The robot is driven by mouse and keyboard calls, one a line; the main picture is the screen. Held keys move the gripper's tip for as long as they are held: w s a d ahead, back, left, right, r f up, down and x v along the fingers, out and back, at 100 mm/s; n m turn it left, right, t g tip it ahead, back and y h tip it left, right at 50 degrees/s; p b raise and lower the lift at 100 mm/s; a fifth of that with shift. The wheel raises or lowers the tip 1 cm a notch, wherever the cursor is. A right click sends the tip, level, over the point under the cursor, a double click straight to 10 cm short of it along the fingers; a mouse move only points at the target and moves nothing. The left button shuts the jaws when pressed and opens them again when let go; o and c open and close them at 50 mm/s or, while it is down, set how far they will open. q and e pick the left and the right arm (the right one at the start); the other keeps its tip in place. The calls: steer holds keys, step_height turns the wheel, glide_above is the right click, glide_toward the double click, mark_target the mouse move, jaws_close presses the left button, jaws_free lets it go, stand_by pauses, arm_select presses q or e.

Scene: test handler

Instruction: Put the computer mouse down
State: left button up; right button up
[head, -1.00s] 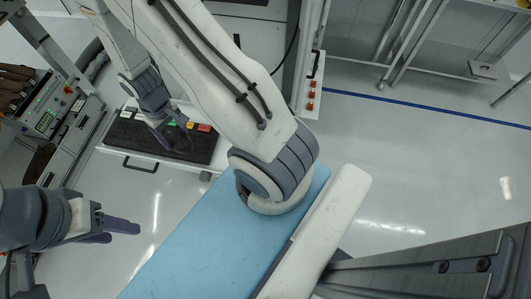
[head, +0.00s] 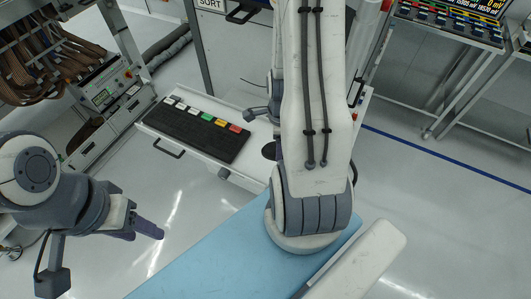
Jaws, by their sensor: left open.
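A dark rounded object (head: 268,151) lies on the white shelf, right of the keyboard and partly behind my right arm. It may be the computer mouse, but I cannot tell for sure. My right arm's wrist (head: 273,95) shows just above it. The right gripper's fingers are mostly hidden by my own arm link, so their state and any hold are unclear. My left gripper (head: 147,230) is open and empty, over the floor at lower left, well away from the shelf.
A dark keyboard (head: 197,130) with several coloured keys lies on the white shelf (head: 243,173). A rack with brown cables (head: 48,50) stands at upper left. A table with coloured parts (head: 450,25) stands at upper right. Open floor lies between.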

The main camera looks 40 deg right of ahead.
steer(key=s+m, duration=0.1)
steer(key=d+m, duration=0.1)
steer(key=m, duration=0.1)
steer(key=s+m, duration=0.1)
steer(key=m, duration=0.1)
steer(key=shift+s+d+f, duration=0.2)
steer(key=shift+s+d, duration=0.05)
steer(key=shift+s, duration=0.05)
steer(key=shift+w+f, duration=0.15)
steer(key=shift+w, duration=0.1)
steer(key=p, duration=0.3)
glide_toward(265, 143)
steer(key=s+a+f, duration=0.1)
steer(key=s+a, duration=0.1)
steer(key=shift+s+a+f, duration=0.15)
steer(key=shift+s+f, duration=0.2)
step_height(265, 143, down, 3)
steer(key=shift+p, duration=0.35)
steer(key=shift+f, duration=0.45)
